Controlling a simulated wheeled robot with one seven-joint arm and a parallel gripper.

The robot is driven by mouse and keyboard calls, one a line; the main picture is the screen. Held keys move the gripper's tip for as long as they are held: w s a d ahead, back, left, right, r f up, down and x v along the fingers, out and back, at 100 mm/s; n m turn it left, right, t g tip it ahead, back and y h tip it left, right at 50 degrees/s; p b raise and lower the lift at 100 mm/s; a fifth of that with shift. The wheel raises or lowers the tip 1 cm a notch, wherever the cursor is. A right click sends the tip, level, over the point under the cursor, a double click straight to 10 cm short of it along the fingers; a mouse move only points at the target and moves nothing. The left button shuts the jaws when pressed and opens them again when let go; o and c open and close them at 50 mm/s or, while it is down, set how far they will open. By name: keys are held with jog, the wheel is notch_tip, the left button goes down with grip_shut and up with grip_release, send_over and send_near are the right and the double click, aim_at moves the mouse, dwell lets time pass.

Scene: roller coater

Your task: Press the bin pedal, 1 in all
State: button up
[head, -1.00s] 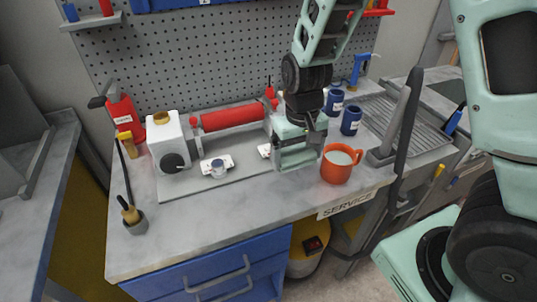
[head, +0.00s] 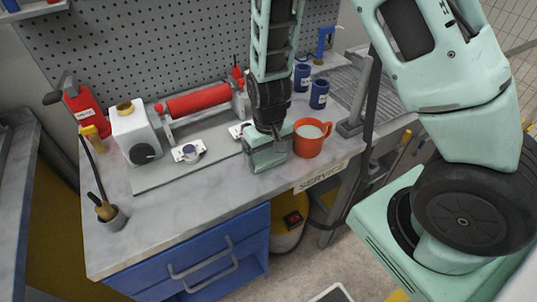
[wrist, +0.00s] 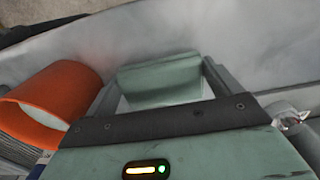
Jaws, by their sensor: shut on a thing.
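My gripper (head: 266,156) is above the bench top, left of the orange mug and far above the floor. In the wrist view, a green piece (wrist: 160,82) sits between the grey fingers. My gripper appears shut on it, though its exact nature is unclear.
The orange mug (head: 309,140) stands close to my gripper and fills the left of the wrist view (wrist: 55,95). The roller coater's red roller (head: 197,102) is behind. Blue drawers (head: 190,262) are below the bench. Floor (head: 310,262) shows at the lower right.

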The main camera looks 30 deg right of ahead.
aim_at(268, 157)
jog(key=o, duration=0.7)
jog(key=shift+f, duration=0.1)
notch_tip(268, 157, up, 12)
jog(key=s+a+r+n, duration=0.2)
jog(key=s+a, duration=0.1)
jog(key=s, duration=0.3)
jog(key=s+a+r+n, duration=0.2)
jog(key=s+a+n, duration=0.1)
jog(key=s, duration=0.3)
jog(key=s+a+r+n, duration=0.2)
jog(key=s+a+r, duration=0.1)
jog(key=s+a, duration=0.2)
jog(key=shift+s+r+n+y, duration=0.1)
jog(key=shift+s+n+y, duration=0.25)
jog(key=shift+s, duration=0.7)
grip_shut()
